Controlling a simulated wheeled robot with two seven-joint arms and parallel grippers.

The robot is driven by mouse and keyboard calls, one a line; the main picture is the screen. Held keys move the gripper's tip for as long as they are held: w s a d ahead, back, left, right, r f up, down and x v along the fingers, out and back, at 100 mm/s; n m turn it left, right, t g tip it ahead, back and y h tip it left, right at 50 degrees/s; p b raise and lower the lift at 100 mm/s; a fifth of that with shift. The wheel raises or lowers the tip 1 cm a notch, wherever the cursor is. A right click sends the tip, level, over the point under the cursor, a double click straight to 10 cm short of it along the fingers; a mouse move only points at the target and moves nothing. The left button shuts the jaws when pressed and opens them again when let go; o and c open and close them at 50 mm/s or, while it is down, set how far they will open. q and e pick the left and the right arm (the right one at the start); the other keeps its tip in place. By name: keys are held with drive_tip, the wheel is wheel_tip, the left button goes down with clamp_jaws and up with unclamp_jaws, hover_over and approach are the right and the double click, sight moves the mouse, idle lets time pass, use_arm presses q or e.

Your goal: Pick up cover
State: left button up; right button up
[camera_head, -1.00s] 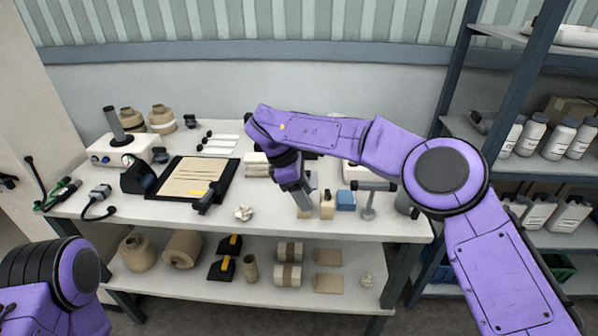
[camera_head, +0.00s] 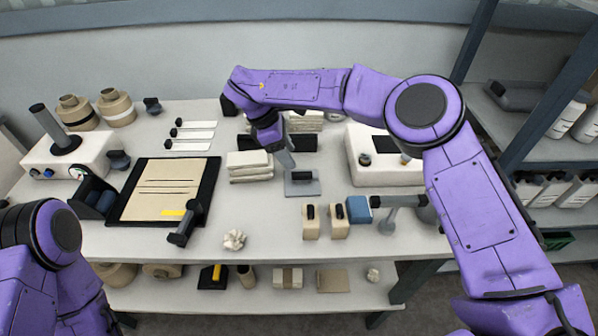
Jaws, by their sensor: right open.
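A flat grey plate with a dark handle on top, which looks like the cover (camera_head: 302,187), lies on the table right of a stack of folded cloths. My right gripper (camera_head: 287,163) points down just behind and above the plate's left part. It is open and I see nothing held in it. I cannot tell whether its fingertips touch anything. My left arm shows at the lower left, but its gripper is out of view.
The folded cloths (camera_head: 249,166) lie left of the plate. A white box-like device (camera_head: 372,170) stands to its right. A clipboard (camera_head: 160,192) lies at left.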

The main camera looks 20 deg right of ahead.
sight(302, 174)
drive_tip(key=shift+s+d+f+p, duration=0.3)
drive_tip(key=shift+s+d+f, duration=0.2)
drive_tip(key=shift+s+f, duration=0.2)
drive_tip(key=p+x, duration=0.1)
drive_tip(key=x, duration=0.1)
drive_tip(key=w+p+x, duration=0.1)
drive_tip(key=p+x, duration=0.1)
drive_tip(key=x, duration=0.1)
drive_tip(key=shift+w+d+f, duration=0.1)
drive_tip(key=shift+f, duration=0.2)
drive_tip(key=shift+d, duration=0.1)
drive_tip(key=shift+s, duration=0.25)
drive_tip(key=shift+c, duration=0.9)
use_arm(q)
drive_tip(key=r, duration=0.4)
drive_tip(key=shift+s, duration=0.4)
use_arm(e)
drive_tip(key=shift+w, duration=0.1)
clamp_jaws()
